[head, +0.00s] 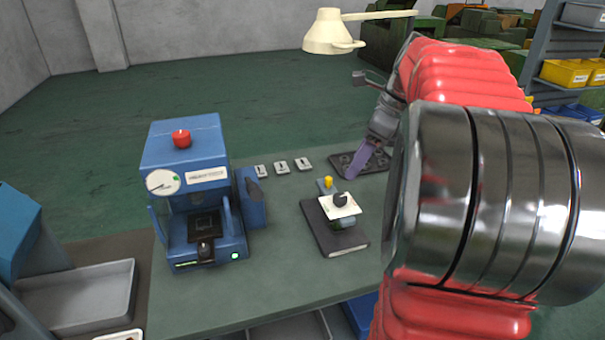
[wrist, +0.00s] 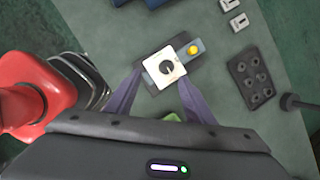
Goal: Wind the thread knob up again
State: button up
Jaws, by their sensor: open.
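A white square plate (head: 349,209) with a dark knob (head: 341,198) on top stands on a dark flat base (head: 325,238) on the bench. The plate (wrist: 155,76) and the knob (wrist: 167,67) also show in the wrist view, near the middle. A small yellow knob (head: 328,182) on a blue-grey block sits just behind the plate. My gripper (head: 354,172) is open and empty, its purple fingers pointing down behind and right of the plate in the head view. In the wrist view the fingertips (wrist: 160,79) straddle the near side of the plate; I cannot tell the height gap.
A blue machine (head: 185,150) with a red button stands at the left of the bench. Several small white labelled blocks (head: 281,167) lie behind. A dark tray with holes (wrist: 250,79) is at the right in the wrist view.

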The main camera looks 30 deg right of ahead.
aim_at(341, 197)
jog(key=d+m, duration=0.1)
jog(key=d, duration=0.1)
jog(key=shift+s+d+m, duration=0.2)
jog(key=shift+d+m, duration=0.2)
jog(key=shift+f, duration=0.1)
jog(key=x, duration=1.3)
jog(key=shift+w+a+f, duration=0.15)
jog(key=shift+w+f, duration=0.05)
jog(key=shift+f, duration=0.1)
